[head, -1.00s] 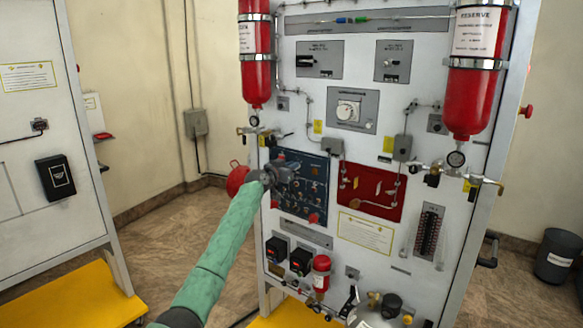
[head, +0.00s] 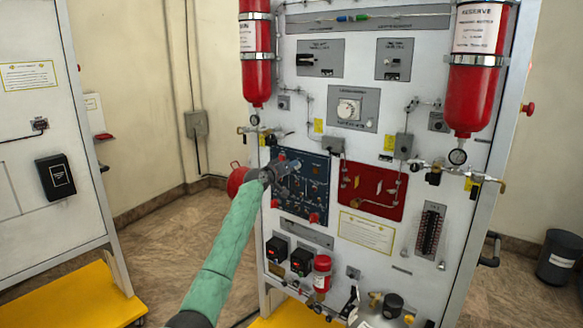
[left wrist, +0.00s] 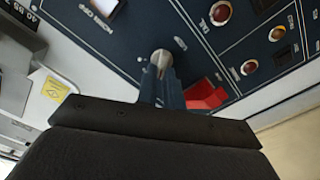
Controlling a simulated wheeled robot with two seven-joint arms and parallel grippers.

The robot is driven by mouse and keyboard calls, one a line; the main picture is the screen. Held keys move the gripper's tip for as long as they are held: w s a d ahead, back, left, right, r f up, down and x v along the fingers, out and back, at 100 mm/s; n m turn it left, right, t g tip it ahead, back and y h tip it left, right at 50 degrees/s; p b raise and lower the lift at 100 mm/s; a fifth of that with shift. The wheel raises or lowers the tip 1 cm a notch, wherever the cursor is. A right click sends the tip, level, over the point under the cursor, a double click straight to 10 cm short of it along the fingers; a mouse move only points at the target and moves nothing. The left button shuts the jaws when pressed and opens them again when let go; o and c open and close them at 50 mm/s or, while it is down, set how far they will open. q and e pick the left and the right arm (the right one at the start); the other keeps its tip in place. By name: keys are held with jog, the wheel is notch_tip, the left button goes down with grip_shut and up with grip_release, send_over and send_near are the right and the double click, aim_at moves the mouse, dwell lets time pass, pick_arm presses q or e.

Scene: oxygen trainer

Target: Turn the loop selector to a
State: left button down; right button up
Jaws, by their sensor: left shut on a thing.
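The dark blue panel (head: 315,185) is on the lower left of the white trainer board. My left gripper (head: 290,163) reaches its upper left part and hides some of its controls. In the left wrist view the gripper's fingers (left wrist: 161,88) are shut on a small silver knob, which I take to be the loop selector (left wrist: 161,57). Its tip shows beyond the fingers. The lettering around it is too small or turned to read, so its setting cannot be told. My right gripper is in neither view.
A red part (left wrist: 205,95) and round red lamps (left wrist: 220,13) sit close beside the fingers. A red panel (head: 371,191) is to the right. Red cylinders (head: 480,70) hang on both sides of the board.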

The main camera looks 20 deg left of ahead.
pick_arm(q)
jog(key=shift+a+f+n, duration=0.1)
jog(key=shift+a+n, duration=0.05)
jog(key=shift+n, duration=1.15)
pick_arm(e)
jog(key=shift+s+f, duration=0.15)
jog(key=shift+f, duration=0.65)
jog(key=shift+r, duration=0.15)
pick_arm(q)
jog(key=c, duration=1.5)
grip_release()
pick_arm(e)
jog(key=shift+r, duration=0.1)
